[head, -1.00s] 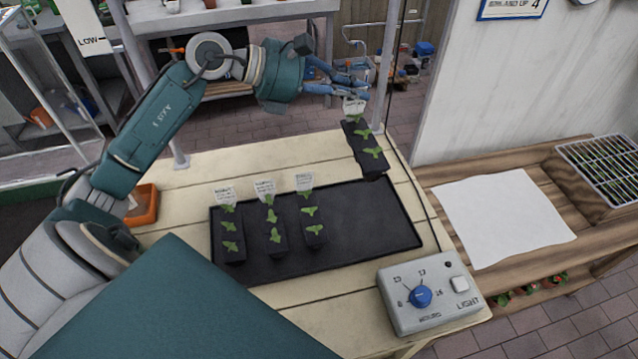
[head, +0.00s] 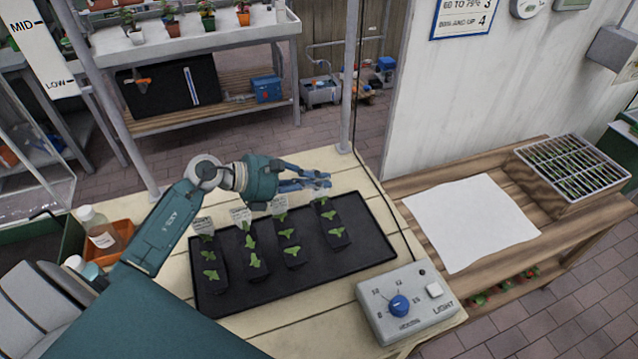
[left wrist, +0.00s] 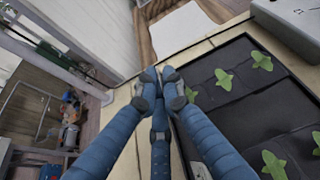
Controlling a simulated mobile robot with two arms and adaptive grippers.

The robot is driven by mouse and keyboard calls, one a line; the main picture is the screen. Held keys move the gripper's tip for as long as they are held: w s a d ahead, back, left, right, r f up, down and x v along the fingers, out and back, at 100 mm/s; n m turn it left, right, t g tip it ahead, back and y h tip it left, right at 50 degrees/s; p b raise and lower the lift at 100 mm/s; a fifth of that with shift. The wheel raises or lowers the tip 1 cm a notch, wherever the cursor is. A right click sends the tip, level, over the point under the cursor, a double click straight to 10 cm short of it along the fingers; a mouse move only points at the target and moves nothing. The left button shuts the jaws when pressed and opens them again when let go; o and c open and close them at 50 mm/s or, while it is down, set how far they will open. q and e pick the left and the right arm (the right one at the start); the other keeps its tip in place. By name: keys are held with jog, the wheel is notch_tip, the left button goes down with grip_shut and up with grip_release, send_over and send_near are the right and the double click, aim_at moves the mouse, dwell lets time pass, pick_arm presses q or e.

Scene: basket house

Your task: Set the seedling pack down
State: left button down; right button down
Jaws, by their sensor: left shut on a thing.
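The seedling pack (head: 331,224) is a narrow black strip with green seedlings. It is in the rightmost place over the black tray (head: 365,250), beside three similar packs with white labels. It lines up with them and looks level; I cannot tell if it fully rests on the tray. My left gripper (head: 322,183) is shut at the pack's far end, where its label is hidden by the fingers. In the left wrist view the closed fingertips (left wrist: 164,82) are beside the pack (left wrist: 240,75), at the tray's edge. My right gripper is not in view.
A grey control box (head: 408,303) with a blue knob stands right of the tray. A thin upright post (head: 349,90) and a cable stand behind the table. An orange tray (head: 108,242) with a bottle is at the left. A white sheet (head: 470,222) lies on the wooden bench.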

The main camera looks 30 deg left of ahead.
pick_arm(q)
jog(key=shift+f, duration=1.05)
jog(key=c, duration=1.9)
grip_release()
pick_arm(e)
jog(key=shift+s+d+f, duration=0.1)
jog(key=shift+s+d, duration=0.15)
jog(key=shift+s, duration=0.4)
